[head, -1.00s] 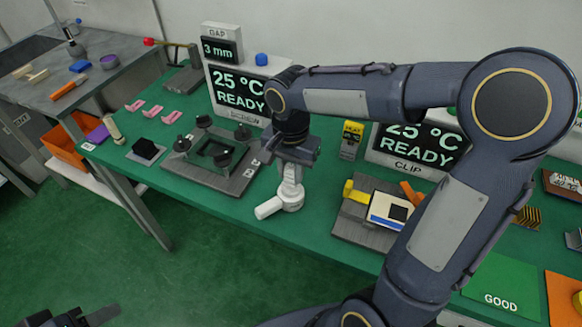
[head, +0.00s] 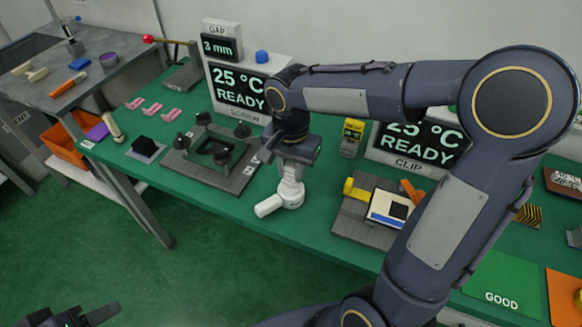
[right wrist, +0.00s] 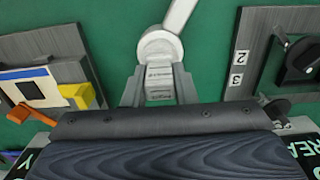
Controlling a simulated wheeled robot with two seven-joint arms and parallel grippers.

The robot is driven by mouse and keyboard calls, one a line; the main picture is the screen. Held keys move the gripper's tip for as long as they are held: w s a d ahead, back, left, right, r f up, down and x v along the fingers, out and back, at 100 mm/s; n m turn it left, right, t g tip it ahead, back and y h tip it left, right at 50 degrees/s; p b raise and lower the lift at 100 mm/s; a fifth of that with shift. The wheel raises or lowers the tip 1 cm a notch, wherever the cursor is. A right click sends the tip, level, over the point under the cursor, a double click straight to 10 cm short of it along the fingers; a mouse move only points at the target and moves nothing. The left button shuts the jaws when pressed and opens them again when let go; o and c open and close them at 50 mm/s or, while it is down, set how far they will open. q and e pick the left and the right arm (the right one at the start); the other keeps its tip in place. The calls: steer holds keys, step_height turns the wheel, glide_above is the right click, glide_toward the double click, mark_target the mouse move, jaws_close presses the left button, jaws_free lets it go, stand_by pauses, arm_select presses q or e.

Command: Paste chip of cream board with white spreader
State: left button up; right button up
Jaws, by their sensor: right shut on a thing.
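My right gripper (head: 291,165) is shut on the white spreader (head: 284,198), which hangs below it over the green table. In the right wrist view the spreader (right wrist: 160,47) sits between the fingers, its far end running off the top edge. The cream board (head: 392,209) with a blue strip lies on a grey fixture to the right of the spreader. A black chip (head: 398,211) is on the board, and it also shows in the right wrist view (right wrist: 32,90). The spreader is apart from the board. My left gripper (head: 88,317) shows only partly at the bottom left, and its opening is unclear.
The board's fixture (head: 350,223) has yellow and orange parts. A grey clamp fixture (head: 233,185) with black knobs stands left of the spreader. Behind are a screen (head: 238,88) and a second one (head: 420,146). A green GOOD mat (head: 500,280) lies front right.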

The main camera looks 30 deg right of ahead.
mark_target(291, 165)
steer(key=shift+f+b, duration=0.3)
steer(key=shift+f, duration=0.15)
stand_by(1.1)
steer(key=shift+r, duration=0.1)
step_height(291, 165, up, 7)
steer(key=p, duration=0.6)
stand_by(0.9)
